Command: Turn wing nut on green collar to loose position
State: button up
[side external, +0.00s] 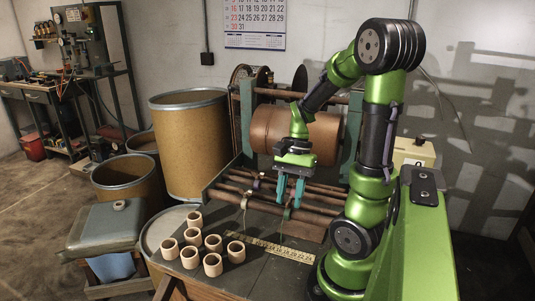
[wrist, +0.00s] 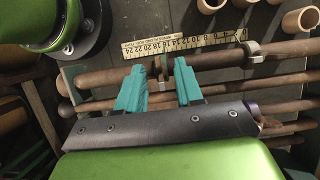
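In the side view a small greenish collar (side external: 287,213) sits around one of the brown rods, just below my gripper. My gripper (side external: 289,203) points down with its two teal fingers apart, close over that collar. In the wrist view the fingers (wrist: 158,80) stand on either side of a small upright brownish part (wrist: 160,68) on a rod. I cannot tell for certain that this is the wing nut or which way it is turned. No contact with the fingers is clear. The collar's colour is hard to make out in the wrist view.
Several brown rods (side external: 318,208) run across the bench, with another collar (side external: 245,201) to the left. A yellow ruler (side external: 270,248) and several tan rings (side external: 213,264) lie in front. A large brown roll (side external: 270,130) stands behind my gripper.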

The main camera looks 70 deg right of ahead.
jog(key=v, duration=1.7)
jog(key=shift+d+f, duration=0.15)
jog(key=w+a+f+n+t+h, duration=0.3)
jog(key=w+a+f+n, duration=0.1)
jog(key=w+a+n, duration=0.4)
jog(key=s+a+n+t, duration=0.2)
jog(key=a+n+t, duration=0.2)
jog(key=a, duration=1.1)
jog(key=shift+n+y, duration=0.3)
jog(key=shift+n, duration=0.7)
